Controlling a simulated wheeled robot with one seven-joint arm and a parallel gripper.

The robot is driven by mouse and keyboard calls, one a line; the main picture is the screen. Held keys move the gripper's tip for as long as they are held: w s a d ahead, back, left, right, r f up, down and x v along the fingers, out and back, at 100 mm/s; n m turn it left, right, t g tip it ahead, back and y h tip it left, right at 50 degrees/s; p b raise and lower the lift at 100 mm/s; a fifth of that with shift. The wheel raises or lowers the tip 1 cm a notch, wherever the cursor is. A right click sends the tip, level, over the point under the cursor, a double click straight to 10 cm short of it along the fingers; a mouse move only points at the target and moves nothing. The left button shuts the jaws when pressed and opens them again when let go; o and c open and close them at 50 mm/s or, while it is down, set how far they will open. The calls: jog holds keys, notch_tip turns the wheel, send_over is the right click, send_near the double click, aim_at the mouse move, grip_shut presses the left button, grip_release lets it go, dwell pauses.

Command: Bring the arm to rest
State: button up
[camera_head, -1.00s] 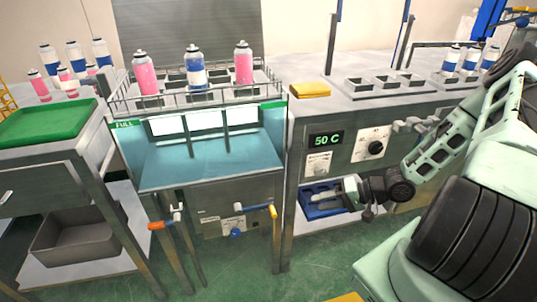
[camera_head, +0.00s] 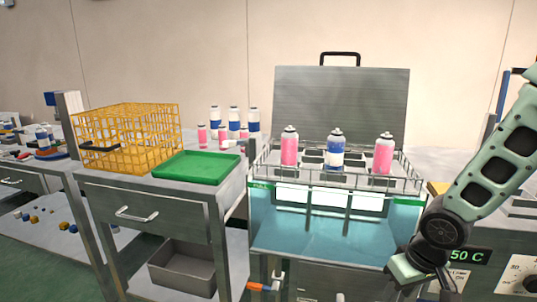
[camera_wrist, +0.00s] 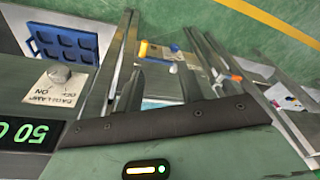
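My arm (camera_head: 495,165) comes in from the right edge in the head view and bends at a dark round joint. The hand end of it (camera_head: 408,272) hangs low in front of the right corner of the water bath (camera_head: 320,230), close to the 50 C display (camera_head: 468,256). The fingers cannot be made out there. In the wrist view a dark strip and a green housing of my own fill the lower part, and I cannot tell the finger opening. No held object is seen.
Several cans, including a blue-white one (camera_head: 336,152), stand in the rack over the bath. A green tray (camera_head: 197,167) and yellow wire basket (camera_head: 130,140) are at left. A blue tray (camera_wrist: 62,45) and the display (camera_wrist: 30,132) lie close in the wrist view.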

jog(key=s+a+r+n+g, duration=0.1)
jog(key=s+a+r+n, duration=0.2)
jog(key=s+a+r, duration=0.5)
jog(key=s+a+r+n+g, duration=0.15)
jog(key=s+a+r, duration=0.25)
jog(key=s+a, duration=0.45)
notch_tip(320, 180, up, 15)
jog(key=s+d+p, duration=0.1)
jog(key=s+p, duration=0.1)
jog(key=p, duration=1.3)
jog(key=shift+s+d+f, duration=0.15)
jog(key=shift+d+f, duration=0.05)
